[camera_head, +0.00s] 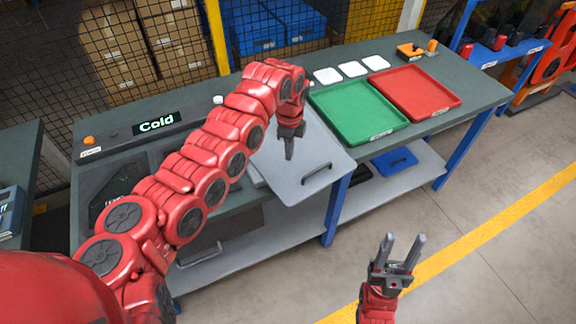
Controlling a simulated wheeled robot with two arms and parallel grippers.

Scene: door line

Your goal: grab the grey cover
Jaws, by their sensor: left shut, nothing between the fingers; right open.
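The grey cover (290,178) is a flat light-grey panel with a dark bar handle (317,178) near its front right edge. It lies tilted at the bench's front edge, left of the green tray, and my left arm hides part of its left side. My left gripper (289,152) is shut and empty, pointing down over the cover's upper part, apart from the handle. Whether it touches the cover I cannot tell. My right gripper (404,246) is open and empty, in front of the bench over the floor, right of and below the cover.
A green tray (357,137) and a red tray (447,100) lie on the bench (478,90). Three white squares (350,69) lie behind them. A "Cold" display (157,123) stands at the left. A blue lidded item (395,162) sits on the lower shelf. The floor at right is clear.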

